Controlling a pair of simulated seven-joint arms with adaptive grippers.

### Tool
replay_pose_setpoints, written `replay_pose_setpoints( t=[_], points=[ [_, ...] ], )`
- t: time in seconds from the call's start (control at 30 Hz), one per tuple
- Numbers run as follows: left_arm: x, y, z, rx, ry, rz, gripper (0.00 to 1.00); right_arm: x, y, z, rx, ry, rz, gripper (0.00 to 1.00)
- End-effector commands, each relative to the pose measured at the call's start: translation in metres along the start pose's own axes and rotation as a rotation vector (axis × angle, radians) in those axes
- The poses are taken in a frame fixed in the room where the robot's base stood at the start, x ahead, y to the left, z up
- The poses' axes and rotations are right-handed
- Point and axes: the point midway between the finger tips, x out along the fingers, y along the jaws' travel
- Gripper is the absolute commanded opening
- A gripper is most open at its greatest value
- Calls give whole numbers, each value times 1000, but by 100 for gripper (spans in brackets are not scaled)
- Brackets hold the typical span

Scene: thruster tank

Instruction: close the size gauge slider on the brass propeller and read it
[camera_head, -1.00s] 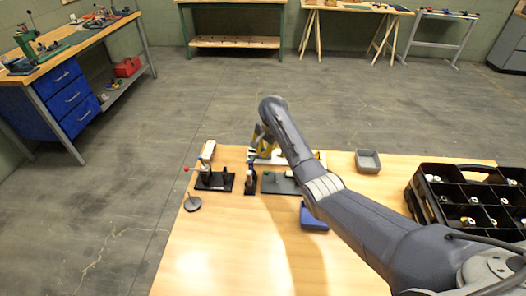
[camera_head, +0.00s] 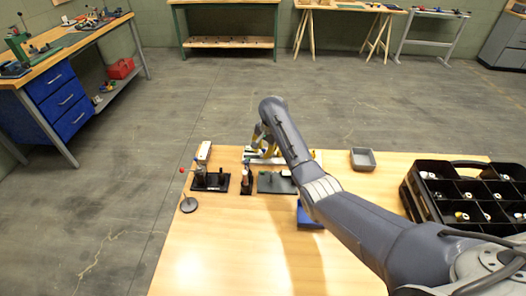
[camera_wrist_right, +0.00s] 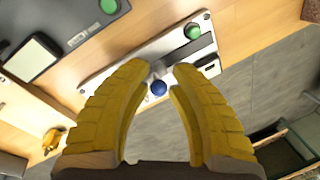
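A pale metal plate with a dark slot, seemingly the size gauge (camera_wrist_right: 166,45), runs slantwise across the right wrist view. It has a green button (camera_wrist_right: 193,32) at its upper right and a blue knob (camera_wrist_right: 158,88) near its lower edge. My right gripper (camera_wrist_right: 163,68) is open, its two yellow fingers apart on either side of the blue knob; I cannot tell if they touch it. In the head view my right gripper (camera_head: 260,138) is over the far edge of the table, and my arm hides much of the plate. I cannot make out the brass propeller for certain. My left gripper is not in view.
A grey tray (camera_head: 363,159) and a black divided crate (camera_head: 430,190) are at the right. A blue tray (camera_head: 308,217) is partly under my arm. The front table is clear.

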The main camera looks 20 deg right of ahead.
Motion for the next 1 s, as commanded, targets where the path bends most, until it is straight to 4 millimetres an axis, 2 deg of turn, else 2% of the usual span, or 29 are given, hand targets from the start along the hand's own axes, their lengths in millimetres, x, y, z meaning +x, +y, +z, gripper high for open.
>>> replay_pose_setpoints(
  t=[0.3, 0.47, 1.0],
  points=[
    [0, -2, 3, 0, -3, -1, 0, -1, 0, -2, 2, 2, -1, 26],
    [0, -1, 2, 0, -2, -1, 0, -10, -1, -1, 0, 2, -3, 26],
    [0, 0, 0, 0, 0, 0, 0, -89, -1, 0, 0, 1, -4, 26]
  ],
)
